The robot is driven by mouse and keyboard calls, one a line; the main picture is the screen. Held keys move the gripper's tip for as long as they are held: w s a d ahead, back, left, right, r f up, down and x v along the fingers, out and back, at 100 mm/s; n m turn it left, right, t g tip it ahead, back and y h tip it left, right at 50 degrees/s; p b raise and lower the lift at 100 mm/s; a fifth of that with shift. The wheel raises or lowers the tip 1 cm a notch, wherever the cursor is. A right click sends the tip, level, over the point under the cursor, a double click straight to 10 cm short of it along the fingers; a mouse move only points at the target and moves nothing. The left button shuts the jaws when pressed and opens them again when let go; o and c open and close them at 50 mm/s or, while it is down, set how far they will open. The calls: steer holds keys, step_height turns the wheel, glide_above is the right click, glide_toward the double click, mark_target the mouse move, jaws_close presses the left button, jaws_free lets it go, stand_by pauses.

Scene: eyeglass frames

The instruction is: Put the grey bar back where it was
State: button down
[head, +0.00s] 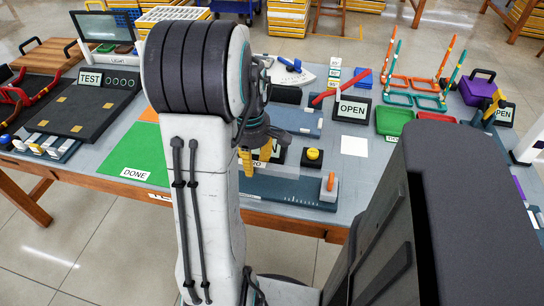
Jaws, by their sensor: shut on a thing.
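My gripper (257,158) is in the middle of the head view, pointing down just behind my white arm link. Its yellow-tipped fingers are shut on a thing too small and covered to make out. The gripper is above the left part of a dark slate fixture (285,194) at the table's front edge. A pale grey strip (276,170) shows under the fingers. I cannot tell whether it is the grey bar or part of the fixture. A grey block with an orange piece (329,187) stands at the fixture's right end.
A yellow button (313,154) and an OPEN sign (352,108) stand behind the fixture. A green DONE mat (135,155) lies left of my arm. Green and red trays (394,122) stand at the right. A white square (354,146) lies on clear table.

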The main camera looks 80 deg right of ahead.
mark_target(252, 178)
steer(key=f, duration=0.3)
steer(key=shift+w, duration=0.3)
steer(key=shift+a+f+b, duration=0.2)
steer(key=shift+f+b, duration=0.1)
steer(key=shift+f, duration=0.35)
steer(key=c, duration=1.2)
jaws_free()
steer(key=shift+o, duration=1.2)
steer(key=shift+d+r, duration=0.1)
